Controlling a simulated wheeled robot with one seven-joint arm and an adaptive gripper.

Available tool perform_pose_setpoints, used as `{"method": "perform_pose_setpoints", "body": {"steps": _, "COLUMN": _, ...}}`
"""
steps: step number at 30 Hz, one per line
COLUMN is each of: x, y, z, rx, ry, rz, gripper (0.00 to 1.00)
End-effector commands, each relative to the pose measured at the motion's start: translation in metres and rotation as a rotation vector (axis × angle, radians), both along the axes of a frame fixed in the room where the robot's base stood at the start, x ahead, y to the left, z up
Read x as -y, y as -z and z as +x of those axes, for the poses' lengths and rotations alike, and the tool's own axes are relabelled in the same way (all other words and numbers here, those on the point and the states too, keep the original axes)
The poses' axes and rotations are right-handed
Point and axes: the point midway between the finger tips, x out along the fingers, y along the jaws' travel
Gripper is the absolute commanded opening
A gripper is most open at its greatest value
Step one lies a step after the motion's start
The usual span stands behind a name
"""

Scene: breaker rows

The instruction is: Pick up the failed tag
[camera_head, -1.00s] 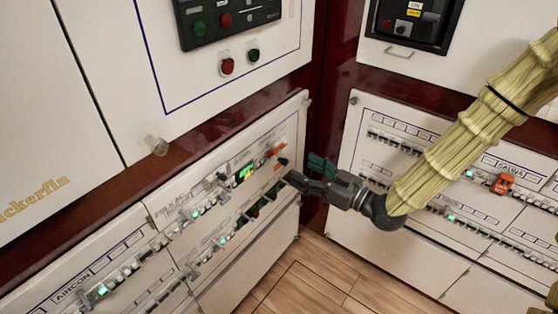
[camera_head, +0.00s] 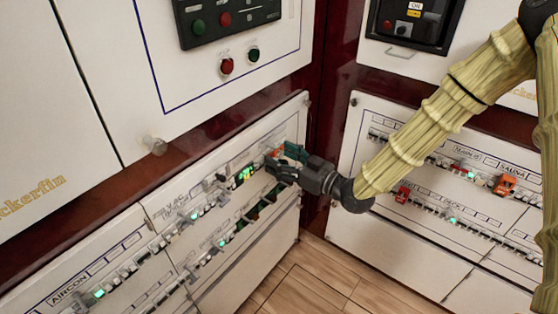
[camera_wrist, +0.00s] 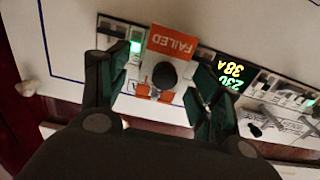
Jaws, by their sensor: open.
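The failed tag is an orange-red tag (camera_wrist: 172,43) with white "FAILED" lettering, upside down in the wrist view. It hangs on a breaker in the upper row of the left panel. In the head view a small orange part of the tag (camera_head: 276,153) shows beside the fingers. My gripper (camera_wrist: 158,88) is open, with one dark green finger on each side of the tag. A dark round knob covers part of the tag's lower half. I cannot tell whether the fingers touch the tag. In the head view my gripper (camera_head: 280,162) is close against the panel.
A green-lit display (camera_wrist: 231,76) sits beside the tag, with breakers around it. The right panel carries another orange-red item (camera_head: 504,184) and a red one (camera_head: 403,194). The wooden floor (camera_head: 305,285) is clear.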

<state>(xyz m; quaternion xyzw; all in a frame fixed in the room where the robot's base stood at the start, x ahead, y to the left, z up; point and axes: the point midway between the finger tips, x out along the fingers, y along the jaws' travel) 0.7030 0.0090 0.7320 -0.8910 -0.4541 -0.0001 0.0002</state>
Motion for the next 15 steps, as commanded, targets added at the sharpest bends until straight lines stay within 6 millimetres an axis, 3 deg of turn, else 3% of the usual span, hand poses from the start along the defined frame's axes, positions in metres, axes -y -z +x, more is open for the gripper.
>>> {"method": "perform_pose_setpoints", "body": {"steps": 1, "x": 0.0001, "y": -0.0001, "z": -0.0001, "rx": 0.0, "ry": 0.0, "rz": 0.0, "gripper": 0.64}}
{"method": "perform_pose_setpoints", "body": {"steps": 6, "x": 0.0002, "y": -0.0001, "z": -0.0001, "rx": 0.0, "ry": 0.0, "rz": 0.0, "gripper": 0.33}}
{"method": "perform_pose_setpoints", "body": {"steps": 8, "x": 0.0002, "y": -0.0001, "z": -0.0001, "rx": 0.0, "ry": 0.0, "rz": 0.0, "gripper": 0.25}}
{"method": "perform_pose_setpoints", "body": {"steps": 15, "x": 0.0003, "y": -0.0001, "z": -0.0001, "rx": 0.0, "ry": 0.0, "rz": 0.0, "gripper": 0.25}}
